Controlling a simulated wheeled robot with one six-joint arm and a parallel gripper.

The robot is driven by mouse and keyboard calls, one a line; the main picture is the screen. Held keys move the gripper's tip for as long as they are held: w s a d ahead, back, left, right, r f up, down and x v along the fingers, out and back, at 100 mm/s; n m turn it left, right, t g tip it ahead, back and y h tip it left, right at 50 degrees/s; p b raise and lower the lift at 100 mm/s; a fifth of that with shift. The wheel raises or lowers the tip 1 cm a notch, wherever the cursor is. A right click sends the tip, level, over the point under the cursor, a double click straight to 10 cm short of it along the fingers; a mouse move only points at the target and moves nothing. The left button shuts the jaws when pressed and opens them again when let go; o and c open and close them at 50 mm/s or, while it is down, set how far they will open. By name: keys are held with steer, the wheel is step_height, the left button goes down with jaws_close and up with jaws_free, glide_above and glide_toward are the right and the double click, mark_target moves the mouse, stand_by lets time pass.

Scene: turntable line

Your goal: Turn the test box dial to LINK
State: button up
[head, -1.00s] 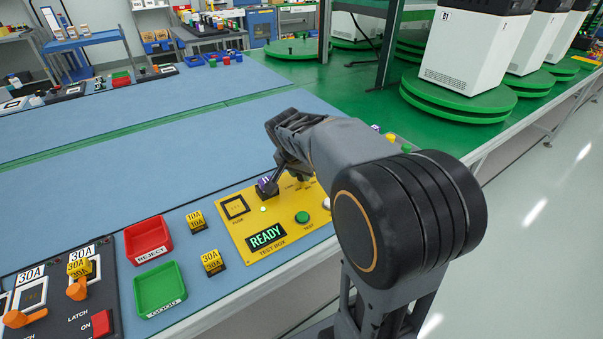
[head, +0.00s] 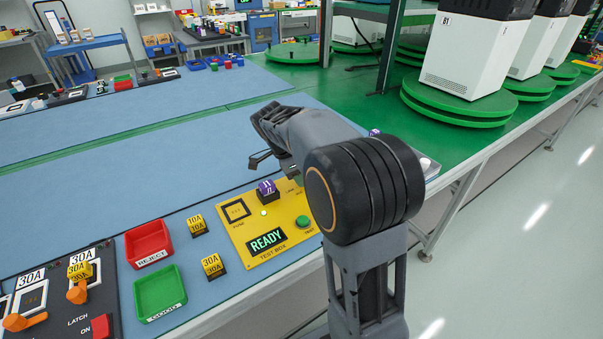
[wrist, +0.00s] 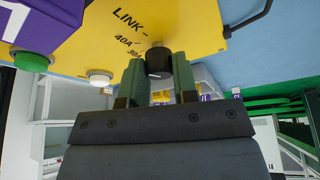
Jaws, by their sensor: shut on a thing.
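The yellow test box (head: 240,232) lies at the front of the blue bench, its display (head: 266,240) reading READY. A purple fuse (head: 266,188) stands in its socket at the back, beside a lit lamp. In the wrist view, the black dial (wrist: 157,62) sits on the yellow panel (wrist: 190,25) by the marks LINK, 40A and 30A. My gripper (wrist: 160,80) has its green fingers on both sides of the dial and is shut on it. The dial's pointer cannot be made out. In the head view my arm hides the dial and fingertips.
A green button (head: 303,222) and a white button (wrist: 100,78) are on the box near the fingers. Left of it are yellow fuses (head: 212,264), the red REJECT tray (head: 149,258) and a green tray (head: 160,310).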

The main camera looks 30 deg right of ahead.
steer(key=shift+m+g+y+p, duration=0.5)
steer(key=shift+m+g+p, duration=0.25)
steer(key=shift+m, duration=1.45)
steer(key=o, duration=0.9)
steer(key=shift+o, duration=0.2)
steer(key=p+v, duration=0.4)
steer(key=v, duration=1)
steer(key=shift+w+f, duration=0.1)
steer(key=shift+w, duration=0.05)
